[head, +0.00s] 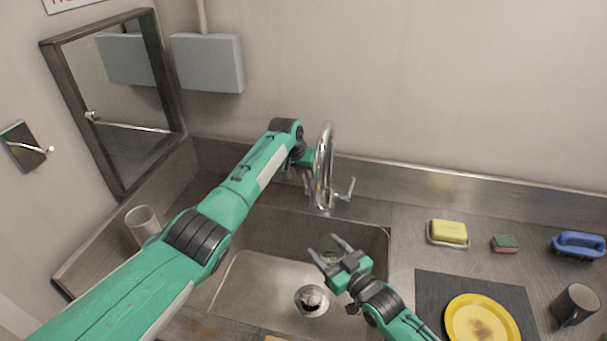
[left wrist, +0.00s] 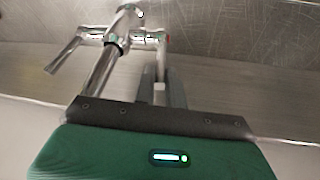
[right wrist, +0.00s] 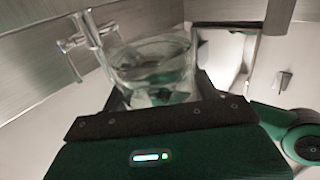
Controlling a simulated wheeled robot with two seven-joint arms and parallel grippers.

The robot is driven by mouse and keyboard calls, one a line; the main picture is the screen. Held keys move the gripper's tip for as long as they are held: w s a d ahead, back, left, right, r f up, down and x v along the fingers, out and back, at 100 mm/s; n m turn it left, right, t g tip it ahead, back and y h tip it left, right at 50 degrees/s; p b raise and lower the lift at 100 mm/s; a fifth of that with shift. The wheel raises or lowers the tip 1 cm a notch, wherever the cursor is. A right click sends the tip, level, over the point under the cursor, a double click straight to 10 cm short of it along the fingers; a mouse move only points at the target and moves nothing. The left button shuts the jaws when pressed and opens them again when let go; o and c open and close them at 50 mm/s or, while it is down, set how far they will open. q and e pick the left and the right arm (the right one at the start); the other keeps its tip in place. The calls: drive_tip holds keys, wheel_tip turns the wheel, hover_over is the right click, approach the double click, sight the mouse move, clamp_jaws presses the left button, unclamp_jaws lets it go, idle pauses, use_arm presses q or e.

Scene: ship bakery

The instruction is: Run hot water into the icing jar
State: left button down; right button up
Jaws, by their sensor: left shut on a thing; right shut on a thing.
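The chrome tap (head: 323,165) stands behind the sink, with a lever on its right side (head: 346,190). My left gripper (head: 304,164) is at the tap's left side, partly hidden by its own arm. My right gripper (head: 326,246) is over the sink, shut on the clear glass icing jar (right wrist: 155,65). The jar looks roughly upright, with pale pieces low inside. In the head view the jar (head: 330,257) is hard to see. I see no clear water stream.
The steel sink (head: 255,285) has a dark drain (head: 312,299). To its right are a yellow sponge (head: 448,232), a green-topped sponge (head: 505,243), a blue brush (head: 579,244), a yellow plate (head: 480,322) and a dark mug (head: 576,304). A clear tumbler (head: 142,222) stands left.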

use_arm(q)
drive_tip(key=shift+w+r, duration=0.2)
drive_tip(key=shift+w, duration=0.05)
idle(0.5)
drive_tip(key=c, duration=1.7)
unclamp_jaws()
use_arm(e)
drive_tip(key=shift+w, duration=0.1)
use_arm(q)
drive_tip(key=shift+o, duration=1.1)
drive_tip(key=shift+f+g, duration=0.2)
drive_tip(key=shift+g, duration=0.1)
use_arm(e)
drive_tip(key=shift+w, duration=0.1)
use_arm(q)
drive_tip(key=v, duration=1.2)
drive_tip(key=shift+w+d+r, duration=0.1)
drive_tip(key=shift+d, duration=0.05)
